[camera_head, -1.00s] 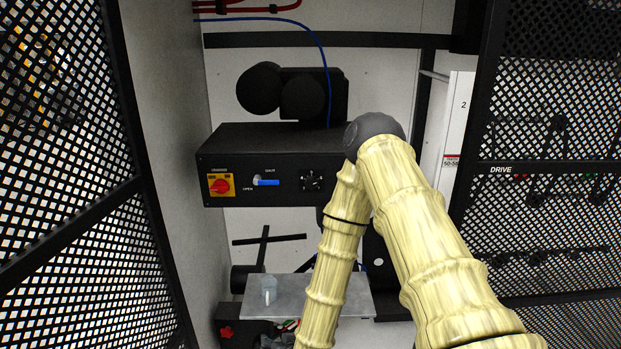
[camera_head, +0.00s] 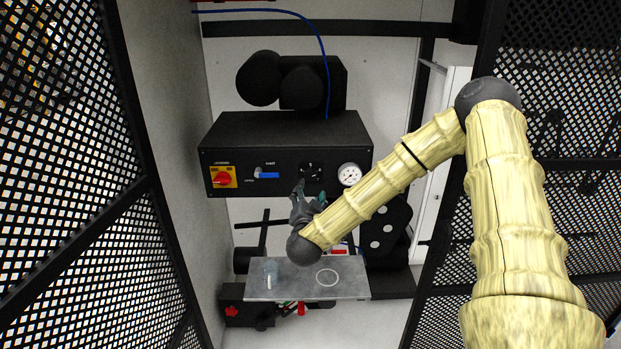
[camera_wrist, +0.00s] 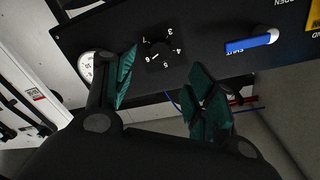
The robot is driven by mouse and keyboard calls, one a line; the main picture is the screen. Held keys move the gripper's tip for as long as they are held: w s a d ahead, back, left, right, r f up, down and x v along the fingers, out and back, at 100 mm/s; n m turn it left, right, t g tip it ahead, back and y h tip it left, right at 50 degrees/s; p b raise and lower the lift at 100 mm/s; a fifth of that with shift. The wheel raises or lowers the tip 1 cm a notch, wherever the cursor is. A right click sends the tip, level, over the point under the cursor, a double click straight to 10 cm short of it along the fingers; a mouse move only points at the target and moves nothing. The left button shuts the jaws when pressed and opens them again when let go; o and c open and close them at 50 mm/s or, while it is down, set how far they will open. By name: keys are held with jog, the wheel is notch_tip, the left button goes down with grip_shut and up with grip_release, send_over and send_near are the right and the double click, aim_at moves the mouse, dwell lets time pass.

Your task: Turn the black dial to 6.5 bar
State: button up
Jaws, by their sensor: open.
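The black dial (camera_head: 311,173) is on the front of the black control box, between the blue lever and the white gauge. In the wrist view the black dial (camera_wrist: 160,51) has white numbers 3 to 7 around it; a small white mark seems to lie near the 6, too small to read exactly. My gripper (camera_head: 309,198) is just below and in front of the dial in the head view. In the wrist view my gripper (camera_wrist: 163,86) is open, its green-padded fingers spread to either side below the dial, apart from it and empty.
The white gauge (camera_head: 349,175) is right of the dial; its needle is too small to read. Left of the dial are the blue lever (camera_head: 267,175) and a red switch on yellow (camera_head: 222,178). A metal shelf (camera_head: 345,285) is below. Mesh doors flank the space.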

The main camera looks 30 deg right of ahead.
aim_at(311, 178)
jog(key=p+x, duration=0.3)
jog(key=x, duration=0.5)
jog(key=shift+w+d, duration=0.15)
jog(key=shift+w, duration=0.15)
jog(key=shift+c, duration=0.4)
jog(key=shift+f, duration=0.1)
jog(key=c, duration=1)
